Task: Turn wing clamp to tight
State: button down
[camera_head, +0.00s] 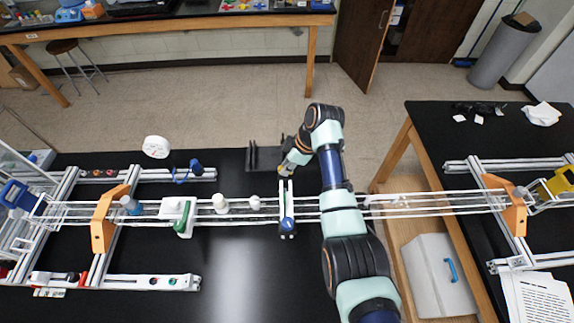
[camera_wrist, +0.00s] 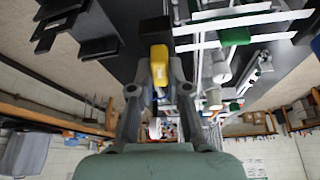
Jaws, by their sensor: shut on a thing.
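My gripper (camera_wrist: 160,72) is shut on a yellow piece, which appears to be the wing clamp (camera_wrist: 159,58). It stands between the two grey fingers in the wrist view, in front of a black block. The clamp's contact with the fingers is small and partly hidden there. How far it is turned cannot be told.
Long pale rails (camera_head: 250,215) run across the black table (camera_head: 245,285). A white upright with a blue knob (camera_head: 287,223) stands on the rails close to my gripper. Orange brackets (camera_head: 105,218) hold the rails. A black angled stand (camera_head: 262,158) is just behind my gripper.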

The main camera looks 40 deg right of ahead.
jog(key=shift+r, duration=0.15)
jog(key=m+p, duration=0.2)
jog(key=p, duration=0.1)
jog(key=shift+a+r+h, duration=0.1)
jog(key=shift+r+h, duration=0.05)
jog(key=shift+h, duration=0.15)
jog(key=m+p, duration=0.2)
jog(key=shift+m+t+h+p, duration=0.3)
jog(key=shift+t+h+p, duration=0.05)
jog(key=shift+t+h, duration=0.05)
jog(key=m+h+p, duration=0.1)
jog(key=m+p, duration=0.2)
jog(key=shift+a+m+h, duration=0.15)
jog(key=shift+m+h, duration=0.15)
jog(key=m+h+p, duration=0.1)
jog(key=m, duration=0.2)
jog(key=shift+m+p, duration=0.35)
jog(key=shift+m, duration=0.05)
jog(key=m, duration=0.1)
jog(key=m+g+h, duration=0.1)
jog(key=m, duration=0.1)
jog(key=m+h, duration=0.1)
jog(key=m, duration=0.1)
jog(key=shift+w+a+f, duration=0.1)
jog(key=shift+f, duration=0.15)
jog(key=shift+m+g+h+b, duration=0.5)
jog(key=shift+m+g+b, duration=0.45)
jog(key=shift+m, duration=1.45)
